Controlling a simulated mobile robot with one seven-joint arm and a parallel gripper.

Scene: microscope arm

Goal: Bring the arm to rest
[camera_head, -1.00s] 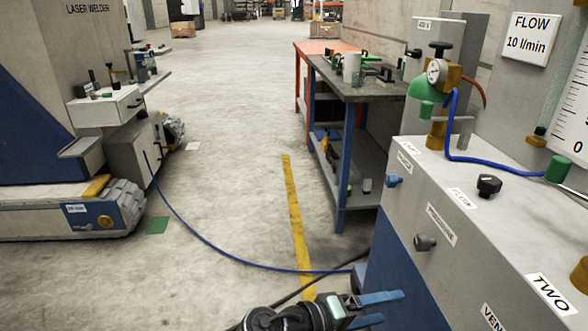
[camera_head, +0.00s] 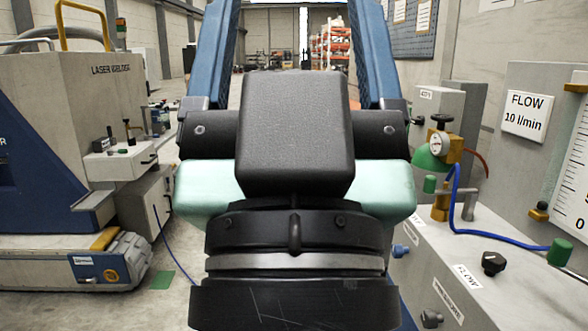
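My gripper (camera_head: 293,40) stands large in the middle of the view, close to the camera. Its two blue fingers point up and away, wide apart, with tips at or past the top edge of the picture. It is open, and I see only background between the fingers. The black and pale green hand and the black wrist of my arm (camera_head: 294,245) fill the lower middle. My other arm links are out of view.
A laser welder (camera_head: 75,100) stands left, with a blue hose from its side. A grey cabinet (camera_head: 425,240) with knobs, a gauge and a flow sign (camera_head: 524,117) stands close on the right. My arm hides the middle floor and workbench.

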